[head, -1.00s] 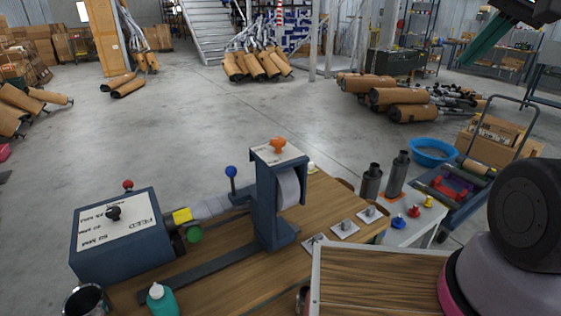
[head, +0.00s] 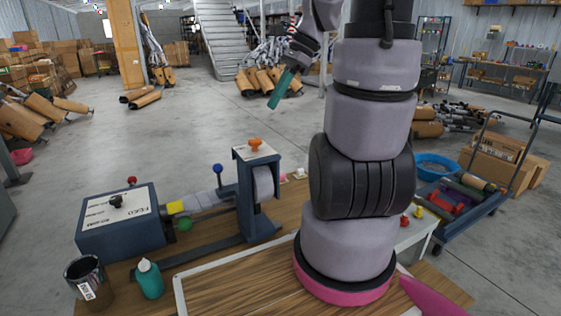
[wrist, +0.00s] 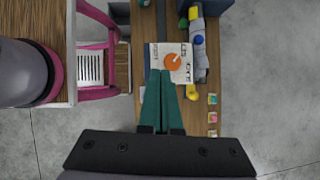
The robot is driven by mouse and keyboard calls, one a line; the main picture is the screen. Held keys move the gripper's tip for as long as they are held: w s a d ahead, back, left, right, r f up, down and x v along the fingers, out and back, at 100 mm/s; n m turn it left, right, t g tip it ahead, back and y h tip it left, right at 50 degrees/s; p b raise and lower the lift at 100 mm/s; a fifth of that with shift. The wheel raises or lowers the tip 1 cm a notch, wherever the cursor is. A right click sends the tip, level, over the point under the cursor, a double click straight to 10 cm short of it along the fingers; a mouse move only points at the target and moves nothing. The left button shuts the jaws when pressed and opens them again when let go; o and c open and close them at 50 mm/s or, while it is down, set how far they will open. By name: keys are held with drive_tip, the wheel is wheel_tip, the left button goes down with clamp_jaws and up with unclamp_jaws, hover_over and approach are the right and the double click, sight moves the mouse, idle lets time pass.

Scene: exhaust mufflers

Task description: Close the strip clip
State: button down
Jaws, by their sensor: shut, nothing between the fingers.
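My gripper (head: 279,90) has teal fingers, shut and empty, pointing down high above the bench in the head view. In the wrist view the fingers (wrist: 161,78) lie over the blue stand's white top plate, beside its orange knob (wrist: 173,62). The blue stand (head: 256,205) also shows in the head view, with a pale roll (head: 263,183) on its side. A grey strip (head: 200,203) runs from the FEED box (head: 122,228) towards the stand. A yellow part (wrist: 192,92) sits at the stand's far end in the wrist view. I cannot tell which part is the strip clip.
A blue ball lever (head: 217,169) and a green knob (head: 184,224) stand near the strip. A teal bottle (head: 149,279) and a dark can (head: 88,277) are at the front left. Small coloured pieces (wrist: 212,117) lie on the bench edge. My arm hides the bench's right side.

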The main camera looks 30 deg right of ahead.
drive_tip(key=w+d+f+m+t+y, duration=0.2)
drive_tip(key=d+f+m+t+y, duration=0.2)
drive_tip(key=d+f+m, duration=0.8)
drive_tip(key=w+d+f+m+t+y, duration=0.2)
drive_tip(key=d+f+m+t+y, duration=0.15)
drive_tip(key=d+f+m, duration=0.8)
drive_tip(key=w+a+m, duration=0.1)
drive_tip(key=w+a, duration=0.2)
drive_tip(key=a, duration=0.4)
drive_tip(key=w+a+m, duration=0.2)
drive_tip(key=w+a, duration=0.2)
drive_tip(key=a, duration=0.4)
drive_tip(key=shift+a+f, duration=0.2)
drive_tip(key=shift+f, duration=0.25)
drive_tip(key=shift+w, duration=0.1)
drive_tip(key=shift+w+a+m+g, duration=0.25)
drive_tip(key=shift+w+a+g, duration=0.1)
drive_tip(key=shift+w, duration=0.1)
